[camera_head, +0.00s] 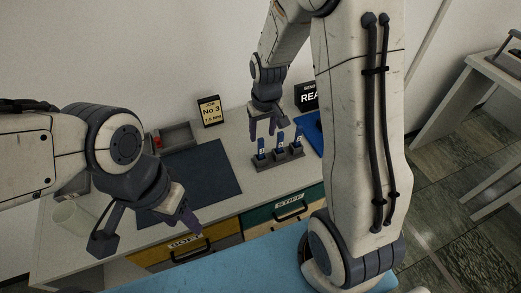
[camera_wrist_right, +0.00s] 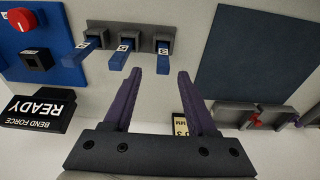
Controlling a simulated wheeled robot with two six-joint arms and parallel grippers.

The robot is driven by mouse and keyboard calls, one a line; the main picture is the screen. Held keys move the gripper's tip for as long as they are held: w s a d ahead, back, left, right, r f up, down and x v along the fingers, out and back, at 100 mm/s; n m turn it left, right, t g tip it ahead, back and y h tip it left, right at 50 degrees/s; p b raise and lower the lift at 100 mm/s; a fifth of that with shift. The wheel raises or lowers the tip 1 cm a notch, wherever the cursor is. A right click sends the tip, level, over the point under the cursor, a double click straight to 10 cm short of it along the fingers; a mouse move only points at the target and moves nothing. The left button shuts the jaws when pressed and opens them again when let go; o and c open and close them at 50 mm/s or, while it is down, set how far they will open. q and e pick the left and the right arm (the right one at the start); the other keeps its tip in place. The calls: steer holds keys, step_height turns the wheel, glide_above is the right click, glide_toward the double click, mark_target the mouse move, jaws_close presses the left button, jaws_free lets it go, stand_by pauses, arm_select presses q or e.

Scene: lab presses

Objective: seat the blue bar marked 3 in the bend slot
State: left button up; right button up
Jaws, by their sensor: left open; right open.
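Three blue bars with white number tags stand upright in a grey rack (camera_head: 277,161): a left bar (camera_head: 261,145), a middle bar (camera_head: 280,141) and a right bar (camera_head: 298,137). They also show in the right wrist view, turned over, in a row (camera_wrist_right: 124,52); I cannot surely read which is 3. My right gripper (camera_head: 264,130) is open and empty, just above and behind the rack's left end. In the right wrist view its fingertips (camera_wrist_right: 160,78) straddle the line of the rightmost bar (camera_wrist_right: 161,60), apart from it. My left gripper (camera_head: 147,230) is open and empty over the front edge. I cannot make out the bend slot.
A blue panel (camera_wrist_right: 15,42) with a red knob (camera_wrist_right: 22,19) and a black block (camera_wrist_right: 36,61) is beside the rack, near a READY sign (camera_wrist_right: 38,113).

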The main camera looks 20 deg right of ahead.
mark_target(261, 140)
steer(key=f, duration=0.2)
steer(key=f+p, duration=0.1)
steer(key=f, duration=0.2)
steer(key=shift+w+a, duration=0.15)
steer(key=shift+a, duration=0.05)
jaws_close()
